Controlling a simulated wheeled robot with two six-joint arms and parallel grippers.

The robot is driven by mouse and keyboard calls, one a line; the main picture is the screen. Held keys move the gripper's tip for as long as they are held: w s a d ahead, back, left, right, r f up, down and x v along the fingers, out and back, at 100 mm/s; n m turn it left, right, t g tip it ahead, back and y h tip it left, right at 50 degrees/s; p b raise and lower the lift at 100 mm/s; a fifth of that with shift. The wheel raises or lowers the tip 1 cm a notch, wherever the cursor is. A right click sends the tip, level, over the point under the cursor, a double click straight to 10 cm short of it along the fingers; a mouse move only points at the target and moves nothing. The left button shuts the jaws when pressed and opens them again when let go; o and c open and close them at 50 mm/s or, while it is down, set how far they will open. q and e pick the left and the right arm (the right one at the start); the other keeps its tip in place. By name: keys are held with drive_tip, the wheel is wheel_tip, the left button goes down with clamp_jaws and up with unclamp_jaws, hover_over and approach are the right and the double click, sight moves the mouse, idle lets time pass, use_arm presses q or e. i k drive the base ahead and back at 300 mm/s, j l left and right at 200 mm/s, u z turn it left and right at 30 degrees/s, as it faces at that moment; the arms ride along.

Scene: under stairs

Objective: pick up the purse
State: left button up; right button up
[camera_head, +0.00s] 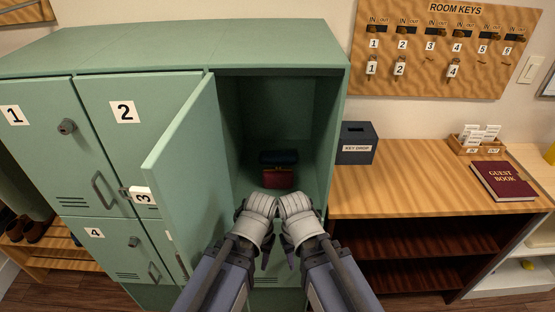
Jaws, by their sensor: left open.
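A small dark red purse (278,179) with a bit of gold at its top sits inside the open locker number 3 (310,120), on its floor. A dark blue item (278,157) shows right above or behind it; I cannot tell whether the two touch. My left gripper (262,203) is open and empty at the locker's front, just nearer than the purse. My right gripper (294,205) is beside it on the right; its jaws are hard to make out. Both are apart from the purse in the picture, and they hide the locker's lower front.
The locker's door (190,170) stands open on the left, close to my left arm. Lockers 1, 2 and 4 are shut. A wooden counter (410,190) on the right bears a key drop box (357,143), a guest book (503,181) and a card holder (478,140).

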sight(276, 178)
drive_tip(key=i+l+u, duration=0.15)
drive_tip(key=l, duration=0.75)
drive_tip(key=l+u, duration=0.1)
drive_tip(key=l, duration=0.8)
